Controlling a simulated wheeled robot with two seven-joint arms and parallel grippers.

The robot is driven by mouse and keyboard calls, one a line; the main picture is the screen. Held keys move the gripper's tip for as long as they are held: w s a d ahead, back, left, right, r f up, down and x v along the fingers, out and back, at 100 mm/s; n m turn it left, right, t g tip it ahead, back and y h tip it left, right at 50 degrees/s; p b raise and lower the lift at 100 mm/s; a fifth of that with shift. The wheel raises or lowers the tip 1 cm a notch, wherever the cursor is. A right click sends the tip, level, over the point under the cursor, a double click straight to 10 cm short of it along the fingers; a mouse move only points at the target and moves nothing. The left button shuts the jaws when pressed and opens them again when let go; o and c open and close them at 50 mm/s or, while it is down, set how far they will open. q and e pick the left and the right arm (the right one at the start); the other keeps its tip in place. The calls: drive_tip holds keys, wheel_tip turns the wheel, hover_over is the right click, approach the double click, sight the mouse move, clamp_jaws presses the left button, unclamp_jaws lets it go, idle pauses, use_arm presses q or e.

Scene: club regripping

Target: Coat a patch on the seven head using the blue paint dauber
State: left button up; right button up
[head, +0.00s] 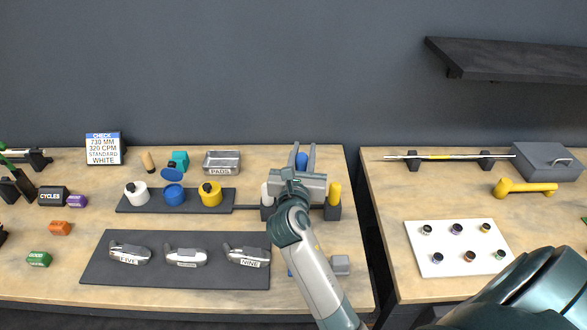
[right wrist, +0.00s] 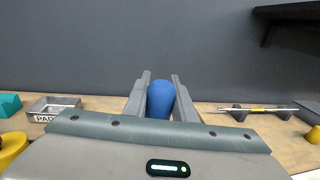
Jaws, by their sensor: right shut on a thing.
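My right gripper (head: 302,160) is shut on the blue dauber (head: 301,160) over the dark dauber rack (head: 333,212). In the right wrist view the blue dauber (right wrist: 160,101) stands upright between the two grey fingers (right wrist: 160,96). Its lower end is hidden, so I cannot tell whether it is clear of the rack. The blue paint pot (head: 174,194) stands open on a dark tray, its blue lid (head: 171,174) behind it. The seven head (head: 185,258) is the middle silver head on the dark mat (head: 100,275); its label is too small to read. My left gripper is not in view.
A white dauber (head: 266,194) and yellow dauber (head: 335,192) flank my gripper. White (head: 136,194) and yellow (head: 210,195) pots flank the blue one. The five head (head: 130,253) and nine head (head: 247,256) flank the middle head. A pads tin (head: 222,161) stands behind.

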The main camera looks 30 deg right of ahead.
drive_tip(key=shift+a, duration=0.1)
drive_tip(key=s+a+f+n+t+y+b, duration=0.1)
drive_tip(key=s+a+n+t+y+b, duration=0.1)
drive_tip(key=a, duration=0.7)
drive_tip(key=s+a+f+n+t+y+b, duration=0.2)
drive_tip(key=s+a+n+y+b, duration=0.1)
drive_tip(key=a+n+y, duration=0.3)
drive_tip(key=s+a+y, duration=0.1)
drive_tip(key=a+y, duration=0.1)
drive_tip(key=y, duration=0.1)
drive_tip(key=shift+a+f+y, duration=0.3)
drive_tip(key=shift+a, duration=0.1)
drive_tip(key=shift+s+d, duration=0.15)
